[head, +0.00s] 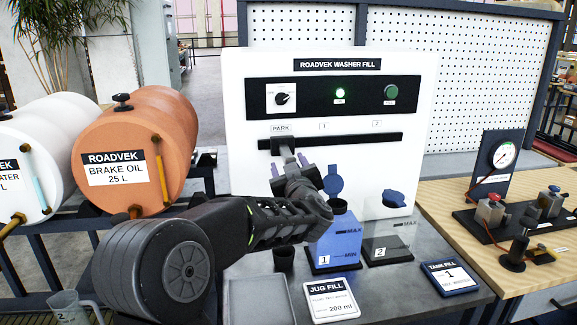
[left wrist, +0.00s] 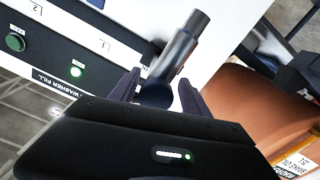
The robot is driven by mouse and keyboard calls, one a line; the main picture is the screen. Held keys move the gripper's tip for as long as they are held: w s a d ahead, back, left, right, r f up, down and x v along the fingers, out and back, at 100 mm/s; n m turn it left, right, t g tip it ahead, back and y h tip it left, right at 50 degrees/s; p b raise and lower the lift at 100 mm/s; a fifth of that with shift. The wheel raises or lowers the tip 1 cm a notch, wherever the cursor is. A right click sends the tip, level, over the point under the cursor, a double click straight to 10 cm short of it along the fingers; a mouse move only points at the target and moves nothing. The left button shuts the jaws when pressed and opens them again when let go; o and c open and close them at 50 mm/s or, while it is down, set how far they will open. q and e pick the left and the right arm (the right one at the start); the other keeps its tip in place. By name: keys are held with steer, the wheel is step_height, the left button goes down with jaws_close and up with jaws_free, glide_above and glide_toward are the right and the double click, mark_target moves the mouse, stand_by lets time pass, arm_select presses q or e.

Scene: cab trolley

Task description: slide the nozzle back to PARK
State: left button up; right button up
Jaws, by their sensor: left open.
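The nozzle (head: 286,154) is a grey tube hanging from the black slot rail (head: 355,138) on the white panel. It is at the rail's left end, right under the PARK label (head: 281,129). In the left wrist view the nozzle (left wrist: 182,48) is a dark cylinder with its round end between my fingers. My left gripper (head: 295,178) is open, with one finger on each side of the nozzle; it also shows in the left wrist view (left wrist: 158,90). I cannot tell whether either finger touches the nozzle. My right gripper is out of view.
Below the panel stand a blue tank 1 (head: 336,240) and a clear tank 2 (head: 388,248), both with blue caps raised. A dark cup (head: 284,258), a tray (head: 255,298) and cards lie in front. An orange brake oil drum (head: 135,150) stands left of the panel.

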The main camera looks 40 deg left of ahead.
arm_select(q)
steer(key=shift+d, duration=0.1)
steer(key=b+v, duration=0.1)
steer(key=v, duration=0.6)
steer(key=shift+s+d, duration=0.2)
steer(key=shift+d, duration=0.1)
stand_by(0.3)
